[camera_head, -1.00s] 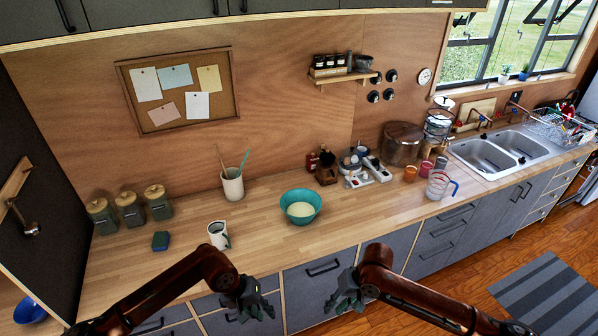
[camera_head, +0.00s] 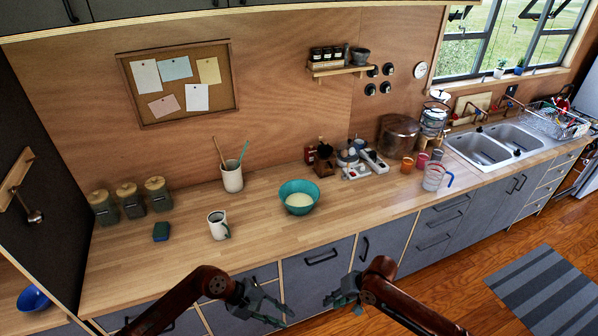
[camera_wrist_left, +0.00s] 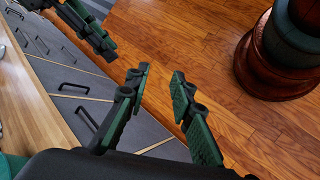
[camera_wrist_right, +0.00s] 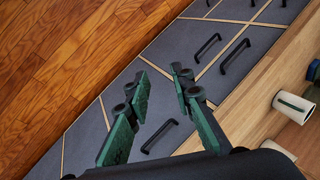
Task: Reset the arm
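My left gripper (camera_head: 280,312) is in front of the counter's lower cabinets in the head view, below the counter's front edge. Its two green-black fingers (camera_wrist_left: 162,75) stand apart in the left wrist view, with only floor and cabinet fronts behind them. My right gripper (camera_head: 330,298) is a short way to its right, facing it. Its fingers (camera_wrist_right: 160,72) are also apart and empty in the right wrist view. Both arms come in from the bottom of the head view. Neither gripper touches anything that I can see.
The wooden counter (camera_head: 260,235) holds a white mug (camera_head: 217,226), a teal bowl (camera_head: 299,197), a utensil holder (camera_head: 232,178), several jars (camera_head: 131,201) and a glass cup (camera_head: 433,178). The sink (camera_head: 480,148) is at right. Open floor (camera_head: 455,285) lies right of the arms.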

